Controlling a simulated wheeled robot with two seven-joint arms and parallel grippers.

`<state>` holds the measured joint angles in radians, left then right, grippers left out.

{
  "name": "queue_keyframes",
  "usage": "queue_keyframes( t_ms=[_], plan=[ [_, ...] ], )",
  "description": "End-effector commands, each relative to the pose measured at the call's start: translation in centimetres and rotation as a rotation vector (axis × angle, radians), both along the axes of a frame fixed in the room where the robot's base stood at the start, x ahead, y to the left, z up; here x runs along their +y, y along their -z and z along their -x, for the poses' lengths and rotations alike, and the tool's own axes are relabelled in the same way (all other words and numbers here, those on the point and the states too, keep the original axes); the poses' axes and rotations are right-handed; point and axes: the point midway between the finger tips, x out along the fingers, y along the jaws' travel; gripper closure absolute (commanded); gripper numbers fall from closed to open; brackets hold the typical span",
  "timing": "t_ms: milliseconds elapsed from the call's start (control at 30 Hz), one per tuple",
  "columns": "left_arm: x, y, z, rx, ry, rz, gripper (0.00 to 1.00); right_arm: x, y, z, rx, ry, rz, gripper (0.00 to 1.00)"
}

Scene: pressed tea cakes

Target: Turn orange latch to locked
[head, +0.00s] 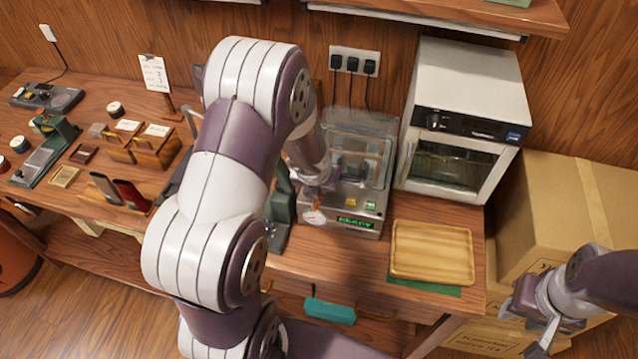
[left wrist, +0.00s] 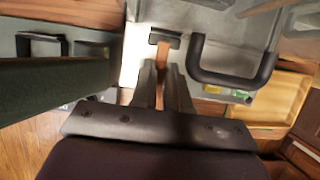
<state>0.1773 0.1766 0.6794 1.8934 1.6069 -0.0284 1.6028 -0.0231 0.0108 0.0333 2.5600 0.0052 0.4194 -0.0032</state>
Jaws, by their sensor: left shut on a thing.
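The steel machine (head: 365,195) with a clear cover stands on the counter, a green display on its front. The small orange latch (head: 316,202) is at the left end of that front. My left arm reaches over to it, and my left gripper (left wrist: 165,82) is shut on the orange latch, which also shows between the fingers in the left wrist view (left wrist: 161,63). The latch's lower part is hidden by the fingers. I cannot tell its exact angle. My right gripper (head: 540,323) is open and empty at the lower right, away from the counter.
A black handle (left wrist: 235,80) is close to the right of my left fingers. A wooden tray (head: 432,252) is right of the machine. A white oven (head: 460,130) and cardboard boxes (head: 575,210) stand further right. Wooden holders (head: 145,145) and tools fill the left counter.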

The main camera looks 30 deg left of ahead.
Motion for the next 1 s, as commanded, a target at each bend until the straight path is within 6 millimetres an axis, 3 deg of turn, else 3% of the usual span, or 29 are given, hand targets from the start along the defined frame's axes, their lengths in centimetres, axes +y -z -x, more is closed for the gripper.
queue_keyframes(
  t_ms=[33,100,467,1000],
  plan=[
    [0.1,-0.2,-0.1,-0.004,-0.002,0.0,0.79,0.0,0.0,0.0,0.0,0.0,0.0,0.62],
    [0.1,-0.1,-0.1,-0.004,-0.002,0.0,0.62,0.0,0.0,0.0,0.0,0.0,0.0,0.62],
    [0.0,-0.8,0.2,-0.001,0.0,0.0,0.62,0.0,-0.4,0.0,0.0,0.0,0.0,0.62],
    [-1.0,-11.1,4.1,-0.003,-0.001,0.0,0.62,0.0,-6.5,0.0,0.0,0.0,0.0,0.62]
  ],
)
